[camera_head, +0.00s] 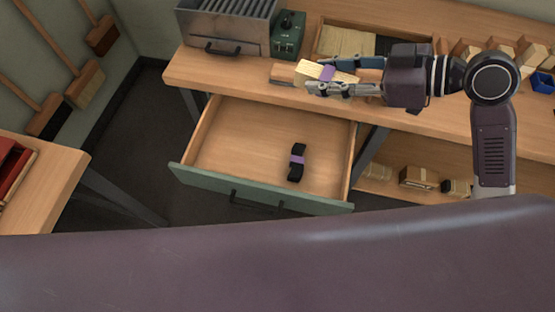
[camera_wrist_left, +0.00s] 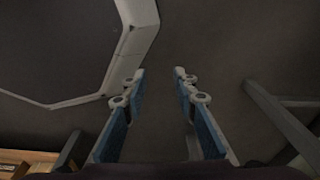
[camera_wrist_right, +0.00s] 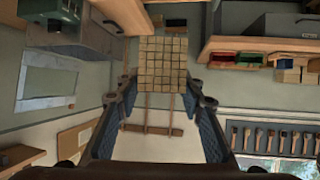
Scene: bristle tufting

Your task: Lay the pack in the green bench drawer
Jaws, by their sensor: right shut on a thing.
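The green-fronted bench drawer (camera_head: 232,187) is pulled open below the bench top, in the middle of the head view. A black pack with a purple band (camera_head: 297,162) lies in its right part. My right gripper (camera_head: 332,79) is shut on a pale pack with a purple band (camera_head: 312,71), above the bench top and behind the drawer. The fingers cover part of that pack. In the left wrist view, my left gripper (camera_wrist_left: 158,86) is open and empty over dark floor.
A grey ribbed metal box (camera_head: 225,28) and a green control box (camera_head: 289,33) stand at the back of the bench. Several wooden blocks line the right side. A lower shelf (camera_head: 375,188) holds more packs. The drawer's left and middle are clear.

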